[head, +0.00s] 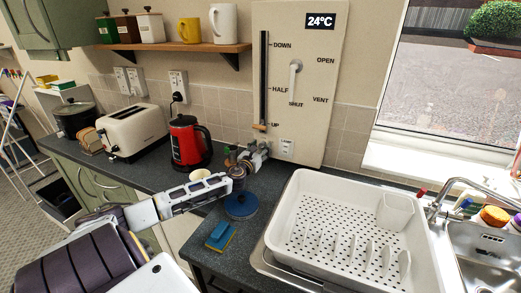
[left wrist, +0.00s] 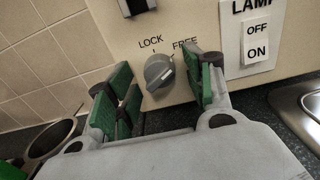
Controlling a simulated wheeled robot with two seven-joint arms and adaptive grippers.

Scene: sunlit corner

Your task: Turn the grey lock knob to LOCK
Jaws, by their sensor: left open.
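The grey lock knob (left wrist: 158,72) is on the cream panel (head: 325,65), under the words LOCK and FREE. In the left wrist view, a pale mark on its upper right edge points towards FREE. My left gripper (left wrist: 165,85) is open, with a green-padded finger on either side of the knob; I see a gap on both sides and cannot tell how deep the fingers reach. In the head view, my left gripper (head: 252,158) is at the panel's lower left corner and hides the knob. My right gripper is out of view.
The lamp switch (left wrist: 256,40) is close right of the knob. A blue round lid (head: 241,205) and a sponge (head: 220,236) lie below my left gripper. A red kettle (head: 188,143) stands left, a white dish rack (head: 300,225) right. Above are a slider (head: 263,80) and lever (head: 295,75).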

